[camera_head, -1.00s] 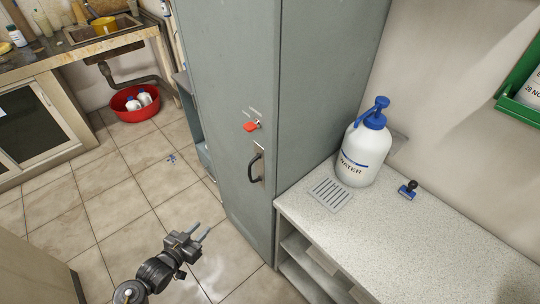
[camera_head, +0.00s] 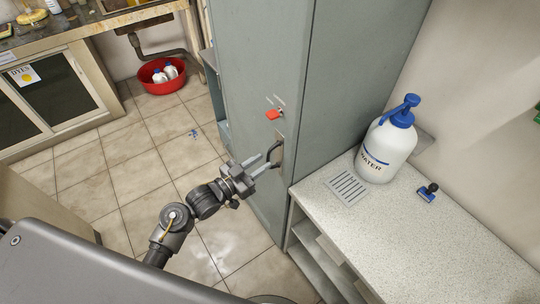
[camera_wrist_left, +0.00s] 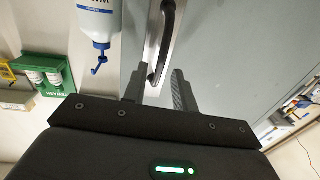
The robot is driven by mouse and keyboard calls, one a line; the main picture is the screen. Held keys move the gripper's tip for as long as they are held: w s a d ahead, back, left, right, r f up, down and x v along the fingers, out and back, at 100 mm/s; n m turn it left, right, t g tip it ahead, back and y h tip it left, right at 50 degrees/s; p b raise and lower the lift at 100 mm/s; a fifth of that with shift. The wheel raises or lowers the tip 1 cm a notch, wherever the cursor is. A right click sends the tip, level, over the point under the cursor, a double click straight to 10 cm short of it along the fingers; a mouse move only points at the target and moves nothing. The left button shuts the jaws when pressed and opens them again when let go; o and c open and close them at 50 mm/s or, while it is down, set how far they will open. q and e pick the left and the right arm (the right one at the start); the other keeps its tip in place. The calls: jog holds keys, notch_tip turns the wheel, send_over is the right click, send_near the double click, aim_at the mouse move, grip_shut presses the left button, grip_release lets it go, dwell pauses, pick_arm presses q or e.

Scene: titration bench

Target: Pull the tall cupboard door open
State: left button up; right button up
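The tall grey cupboard door (camera_head: 250,95) is shut, with a red tag (camera_head: 273,114) above a black handle (camera_head: 274,152). My left gripper (camera_head: 262,166) is at the handle's near side. In the left wrist view the handle (camera_wrist_left: 165,40) runs down between the two fingers of the gripper (camera_wrist_left: 160,88). The fingers are apart, one on each side of the handle's lower end, with gaps visible. I cannot tell how deep the handle sits between them. My right gripper is not in view.
A worktop (camera_head: 430,225) joins the cupboard on the right, carrying a white water bottle (camera_head: 385,148) with a blue top, a grate (camera_head: 346,187) and a blue-based stamp (camera_head: 428,192). A red basin (camera_head: 161,76) stands on the floor at the back left. Tiled floor is clear before the door.

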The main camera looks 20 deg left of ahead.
aim_at(268, 160)
pick_arm(q)
jog(key=shift+x, duration=1.85)
grip_shut()
